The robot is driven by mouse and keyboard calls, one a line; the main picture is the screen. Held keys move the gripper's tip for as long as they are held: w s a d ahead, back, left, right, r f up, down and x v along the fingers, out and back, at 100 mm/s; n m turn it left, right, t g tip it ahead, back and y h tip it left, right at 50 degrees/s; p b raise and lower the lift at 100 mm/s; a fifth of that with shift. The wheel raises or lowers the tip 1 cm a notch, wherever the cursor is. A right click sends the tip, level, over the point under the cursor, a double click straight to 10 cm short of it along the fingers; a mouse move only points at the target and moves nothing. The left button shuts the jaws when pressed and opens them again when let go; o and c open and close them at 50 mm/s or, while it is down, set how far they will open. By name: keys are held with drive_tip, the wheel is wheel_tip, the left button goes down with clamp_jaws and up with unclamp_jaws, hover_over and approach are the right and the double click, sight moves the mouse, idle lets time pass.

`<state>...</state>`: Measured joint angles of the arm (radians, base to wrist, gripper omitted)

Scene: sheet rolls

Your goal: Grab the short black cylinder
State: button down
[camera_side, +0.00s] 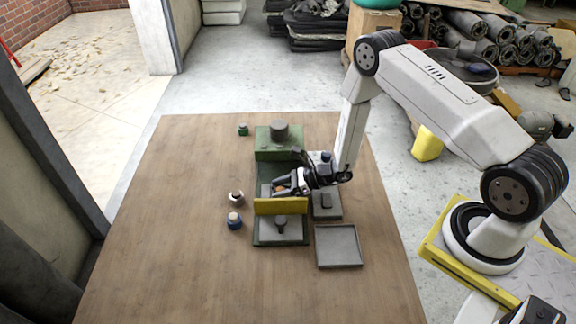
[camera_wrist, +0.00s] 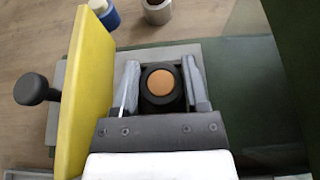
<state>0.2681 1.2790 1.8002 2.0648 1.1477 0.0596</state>
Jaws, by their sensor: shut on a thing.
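The short black cylinder (camera_wrist: 160,101) with an orange top sits between the two fingers of my gripper (camera_wrist: 161,86) in the wrist view. The fingers are shut on it from both sides. In the side view my gripper (camera_side: 282,187) is low over the green fixture, just behind its yellow wall (camera_side: 281,206). Only a bit of the orange top shows there, and the fingers hide most of the cylinder. A grey plate lies beneath it in the wrist view; I cannot tell whether the cylinder touches it.
The yellow wall (camera_wrist: 84,95) stands close to the left of my fingers. A dark knob (camera_side: 281,221) stands in front of it. A white-ringed cylinder (camera_side: 236,199) and a blue one (camera_side: 234,221) stand at left. A grey tray (camera_side: 338,246) lies front right. The table's left is clear.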

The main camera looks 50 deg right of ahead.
drive_tip(key=shift+r, duration=0.15)
drive_tip(key=shift+r, duration=1.1)
drive_tip(key=s+r, duration=1)
drive_tip(key=s, duration=0.4)
drive_tip(key=shift+d+r, duration=0.25)
drive_tip(key=shift+r, duration=0.05)
drive_tip(key=shift+f, duration=0.1)
